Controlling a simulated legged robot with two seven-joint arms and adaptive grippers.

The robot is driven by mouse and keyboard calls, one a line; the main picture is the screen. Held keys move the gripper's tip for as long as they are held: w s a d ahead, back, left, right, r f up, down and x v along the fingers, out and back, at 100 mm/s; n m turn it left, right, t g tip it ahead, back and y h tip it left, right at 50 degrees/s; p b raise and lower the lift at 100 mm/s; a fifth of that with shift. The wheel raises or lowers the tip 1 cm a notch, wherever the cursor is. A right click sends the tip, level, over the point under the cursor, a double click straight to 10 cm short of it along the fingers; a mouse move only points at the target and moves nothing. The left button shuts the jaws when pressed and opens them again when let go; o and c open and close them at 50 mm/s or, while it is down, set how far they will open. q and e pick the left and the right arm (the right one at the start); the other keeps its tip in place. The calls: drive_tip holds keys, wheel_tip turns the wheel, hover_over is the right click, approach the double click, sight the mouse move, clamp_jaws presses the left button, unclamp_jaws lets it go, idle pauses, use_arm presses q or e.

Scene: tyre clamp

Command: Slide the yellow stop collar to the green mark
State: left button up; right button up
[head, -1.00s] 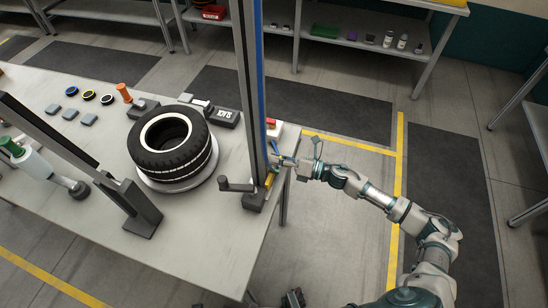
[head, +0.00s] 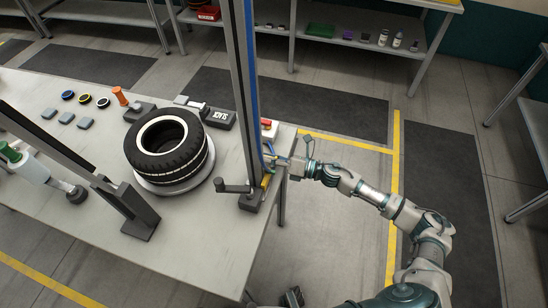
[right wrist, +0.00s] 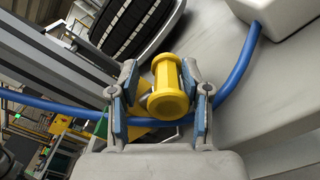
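The yellow stop collar (right wrist: 168,92) has a round knob facing the camera in the right wrist view. In the head view a small yellow part (head: 266,181) shows low on the near post. My right gripper (right wrist: 162,95) has one finger on each side of the knob. A narrow gap seems to show left of the knob, and I cannot tell whether the fingers press on it. In the head view the right gripper (head: 287,166) is beside the post's foot, at the table's right edge. I cannot make out the green mark.
A blue hose (right wrist: 240,70) curves close around the gripper fingers. The tyre (head: 168,147) lies on a round plate left of the post (head: 241,90). A crank handle (head: 232,186) sticks out left of the post's foot.

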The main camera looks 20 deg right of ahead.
drive_tip(key=shift+a, duration=0.3)
drive_tip(key=shift+d+f, duration=0.15)
drive_tip(key=shift+d, duration=0.7)
drive_tip(key=v, duration=1.1)
drive_tip(key=shift+s+d, duration=0.15)
drive_tip(key=shift+s, duration=0.1)
